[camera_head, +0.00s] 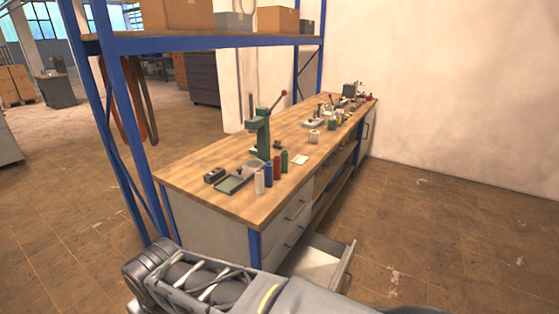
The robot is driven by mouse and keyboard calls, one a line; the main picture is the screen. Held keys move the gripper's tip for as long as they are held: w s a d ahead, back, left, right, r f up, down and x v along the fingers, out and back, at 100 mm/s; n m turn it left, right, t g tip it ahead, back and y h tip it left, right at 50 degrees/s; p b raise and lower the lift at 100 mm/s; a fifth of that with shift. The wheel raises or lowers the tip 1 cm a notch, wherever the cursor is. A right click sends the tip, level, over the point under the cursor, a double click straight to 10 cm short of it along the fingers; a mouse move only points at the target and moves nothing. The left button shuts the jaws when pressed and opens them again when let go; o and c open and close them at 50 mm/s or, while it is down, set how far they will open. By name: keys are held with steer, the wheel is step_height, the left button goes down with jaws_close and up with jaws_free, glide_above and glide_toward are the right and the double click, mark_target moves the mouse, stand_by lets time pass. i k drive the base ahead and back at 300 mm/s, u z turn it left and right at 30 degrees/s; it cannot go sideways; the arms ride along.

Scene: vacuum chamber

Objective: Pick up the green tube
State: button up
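The green tube (284,161) stands upright on the wooden workbench (210,187), near its front edge. It is the rearmost of a short row of tubes. A red tube (277,167), a blue tube (268,174) and a white tube (259,181) stand in line toward the near end. The tubes are close together. My gripper is not in view; only part of my own arm shows along the bottom, well apart from the tubes.
An open drawer (325,262) juts out below the bench. A blue rack (124,130) rises at left. The floor at right is clear.

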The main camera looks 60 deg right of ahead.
mark_target(284, 162)
steer(key=z, duration=0.55)
steer(key=i, duration=0.8)
steer(key=z, duration=1.2)
steer(key=i, duration=0.3)
steer(key=z, duration=0.25)
